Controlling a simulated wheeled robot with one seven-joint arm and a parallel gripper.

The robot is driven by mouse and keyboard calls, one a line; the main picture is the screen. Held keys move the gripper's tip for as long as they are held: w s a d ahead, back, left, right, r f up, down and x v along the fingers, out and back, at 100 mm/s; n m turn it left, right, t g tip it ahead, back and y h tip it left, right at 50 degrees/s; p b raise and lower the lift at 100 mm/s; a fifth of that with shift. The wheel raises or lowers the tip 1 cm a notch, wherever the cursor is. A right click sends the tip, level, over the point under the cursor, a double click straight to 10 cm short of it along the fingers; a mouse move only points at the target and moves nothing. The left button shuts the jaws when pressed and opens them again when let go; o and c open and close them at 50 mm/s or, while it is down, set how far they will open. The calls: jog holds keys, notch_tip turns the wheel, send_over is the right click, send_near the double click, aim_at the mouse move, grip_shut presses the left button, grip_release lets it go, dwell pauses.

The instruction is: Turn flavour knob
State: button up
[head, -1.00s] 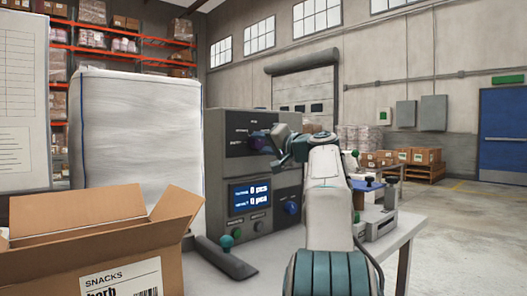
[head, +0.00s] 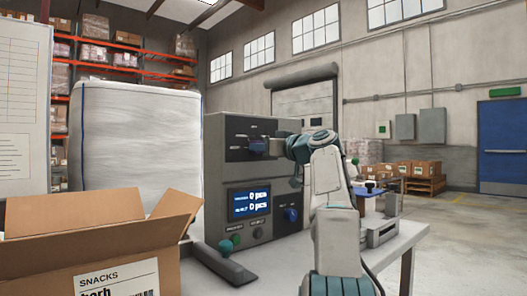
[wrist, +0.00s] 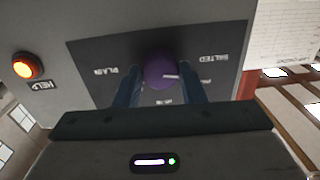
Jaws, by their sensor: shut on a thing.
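The purple flavour knob (wrist: 160,69) sits on a dark plate on the grey machine front, with PLAIN to its left and SALTED to its right in the wrist view. A third label below it is upside down and hard to read. A pale mark on the knob points toward the right. My gripper (wrist: 160,82) is shut on the knob, one blue finger on each side. In the head view my gripper (head: 262,147) reaches the upper part of the machine (head: 220,165) from the right and mostly hides the knob.
A lit orange HELP button (wrist: 25,66) is left of the plate. Below, the machine has a display (head: 249,202) reading 0 pcs and a blue knob (head: 290,214). An open SNACKS box (head: 150,262) stands front left. A small device (head: 378,230) sits right on the table.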

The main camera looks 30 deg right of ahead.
jog(key=shift+n, duration=1.1)
jog(key=o, duration=1)
jog(key=s+b, duration=0.1)
jog(key=s, duration=0.3)
jog(key=s+d+b, duration=0.1)
jog(key=s, duration=0.4)
jog(key=s+d+b, duration=0.1)
jog(key=s, duration=0.3)
jog(key=shift+s+d, duration=0.25)
jog(key=shift+s, duration=0.05)
jog(key=shift+a, duration=0.1)
